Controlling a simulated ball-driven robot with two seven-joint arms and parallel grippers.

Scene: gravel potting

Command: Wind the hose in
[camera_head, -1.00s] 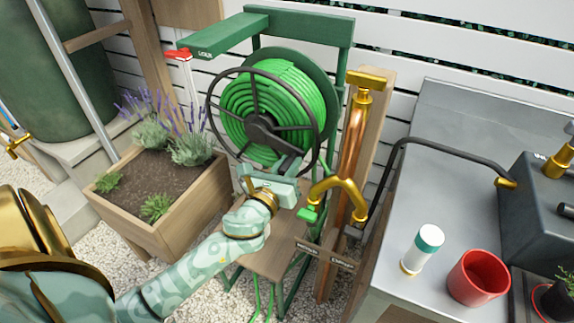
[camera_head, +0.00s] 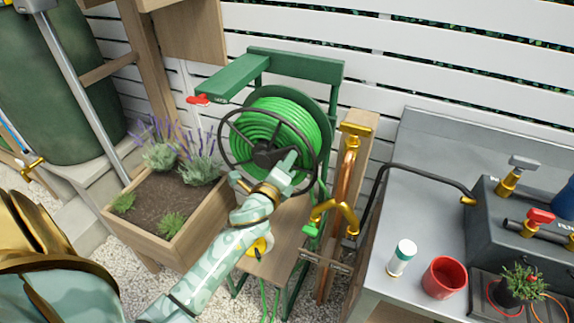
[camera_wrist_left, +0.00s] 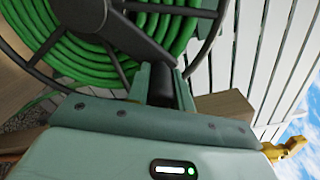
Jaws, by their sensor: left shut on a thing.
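The green hose (camera_head: 258,122) lies coiled on a reel in a green stand (camera_head: 300,62). A black handwheel (camera_head: 226,132) with spokes sits in front of the coil. My left gripper (camera_head: 291,160) is at the wheel's lower right. In the left wrist view my left gripper (camera_wrist_left: 163,85) is shut on a dark crank handle (camera_wrist_left: 160,88) beside the wheel, with the hose coil (camera_wrist_left: 72,55) behind. The gripper hides most of the handle in the head view. Green hose also hangs below the reel. My right gripper is not in view.
A wooden planter (camera_head: 205,215) with lavender stands left of the reel. A copper pipe with a brass tap (camera_head: 335,207) stands close on the right. A grey bench (camera_head: 405,165) holds a red pot (camera_head: 443,278) and a white canister (camera_head: 401,258).

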